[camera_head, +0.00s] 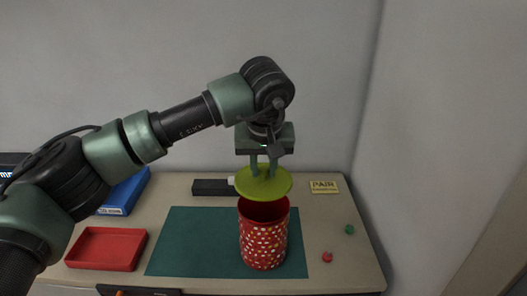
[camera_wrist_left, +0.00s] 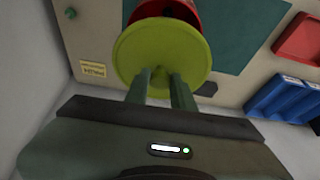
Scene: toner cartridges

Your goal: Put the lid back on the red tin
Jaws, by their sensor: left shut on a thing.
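The red tin (camera_head: 263,240) with pale dots stands upright and open on the green mat (camera_head: 190,243) in the head view. Its red rim (camera_wrist_left: 168,8) shows at the top of the left wrist view, partly hidden by the lid. The round yellow-green lid (camera_head: 263,183) is in my left gripper (camera_head: 264,170), slightly tilted, above the tin's mouth and toward its back. In the left wrist view the lid (camera_wrist_left: 150,48) has my fingers (camera_wrist_left: 161,77) shut on its middle, where a knob is mostly hidden. My right gripper is in neither view.
A red tray (camera_head: 107,249) lies left of the mat and a blue bin (camera_head: 124,192) stands behind it. A black box (camera_head: 211,187) lies behind the mat. Walls close the back and right.

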